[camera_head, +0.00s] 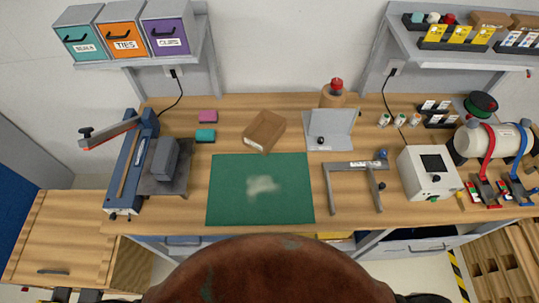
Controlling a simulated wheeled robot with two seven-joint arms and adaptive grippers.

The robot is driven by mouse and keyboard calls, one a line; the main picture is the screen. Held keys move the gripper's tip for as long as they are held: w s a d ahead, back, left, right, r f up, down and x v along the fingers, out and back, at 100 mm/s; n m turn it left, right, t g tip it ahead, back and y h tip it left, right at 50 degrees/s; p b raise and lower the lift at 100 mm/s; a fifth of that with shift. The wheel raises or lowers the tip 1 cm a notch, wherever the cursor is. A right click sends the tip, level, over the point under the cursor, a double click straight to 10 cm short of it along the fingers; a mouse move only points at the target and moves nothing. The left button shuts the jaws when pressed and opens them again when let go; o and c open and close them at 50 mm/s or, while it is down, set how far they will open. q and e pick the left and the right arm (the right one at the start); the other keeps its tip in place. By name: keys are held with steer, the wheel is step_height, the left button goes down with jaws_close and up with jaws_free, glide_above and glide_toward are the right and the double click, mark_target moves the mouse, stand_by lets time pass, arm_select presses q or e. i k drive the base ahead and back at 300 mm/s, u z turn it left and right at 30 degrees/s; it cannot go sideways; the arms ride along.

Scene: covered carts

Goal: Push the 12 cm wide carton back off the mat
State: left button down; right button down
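A brown cardboard carton (264,131) lies turned at an angle on the wooden workbench, at the back edge of the green mat (230,203). Its front lower corner meets the mat's back edge; I cannot tell whether it overlaps slightly. The mat lies flat and has a pale worn patch near its middle. Neither of my grippers can be made out. Only dark shapes show at the bottom edge, too cut off to identify.
Pink (208,116) and teal (205,135) blocks lie left of the carton. A grey panel (340,124) and a red-capped bottle (334,94) stand right of it. A metal square (353,167) lies right of the mat. A large brown rounded surface (270,275) covers the front centre.

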mark_target(261, 135)
steer(key=z, duration=1.55)
steer(key=k, duration=1.1)
steer(key=u, duration=1.5)
